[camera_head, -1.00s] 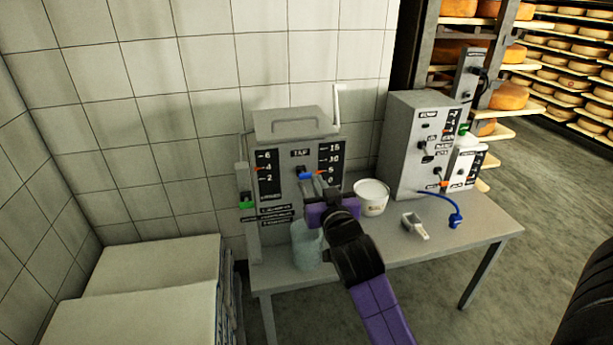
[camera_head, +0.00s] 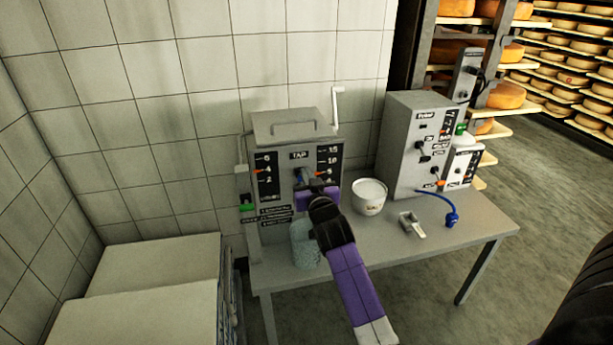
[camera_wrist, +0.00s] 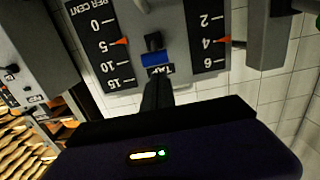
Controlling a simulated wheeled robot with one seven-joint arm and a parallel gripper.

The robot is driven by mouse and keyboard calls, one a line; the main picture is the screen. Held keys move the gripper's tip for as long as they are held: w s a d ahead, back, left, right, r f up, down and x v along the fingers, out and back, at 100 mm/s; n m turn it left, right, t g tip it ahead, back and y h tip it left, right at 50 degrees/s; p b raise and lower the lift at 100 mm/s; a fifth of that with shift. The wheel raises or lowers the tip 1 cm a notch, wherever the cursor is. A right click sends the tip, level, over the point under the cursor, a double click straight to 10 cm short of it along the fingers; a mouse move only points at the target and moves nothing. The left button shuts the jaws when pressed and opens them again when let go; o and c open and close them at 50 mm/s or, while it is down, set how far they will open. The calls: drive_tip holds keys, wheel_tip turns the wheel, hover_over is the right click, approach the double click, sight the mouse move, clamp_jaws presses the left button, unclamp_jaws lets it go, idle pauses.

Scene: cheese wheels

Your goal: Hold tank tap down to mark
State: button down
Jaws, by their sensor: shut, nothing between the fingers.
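The grey tank (camera_head: 292,126) stands at the left of the table, with a panel marked TAP. Its blue tap (camera_wrist: 157,59) shows in the wrist view, which sees the panel upside down. My gripper (camera_head: 305,180) is in front of the panel at the tap and hides part of it. In the wrist view my gripper (camera_wrist: 157,88) is shut and empty, its dark fingertips close to the blue tap; I cannot tell if they touch. The left scale (camera_head: 265,175) has an orange pointer near 4. The right scale (camera_wrist: 104,45) has one near 5.
A clear jug (camera_head: 304,246) stands below the tap. A white tub (camera_head: 369,196), a metal scoop (camera_head: 411,224) and a grey machine (camera_head: 408,150) with a blue hose (camera_head: 438,198) are on the table (camera_head: 440,248). White blocks (camera_head: 150,265) stand at the left.

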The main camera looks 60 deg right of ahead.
drive_tip(key=shift+f, duration=0.35)
drive_tip(key=shift+f+b, duration=0.2)
drive_tip(key=shift+b, duration=0.2)
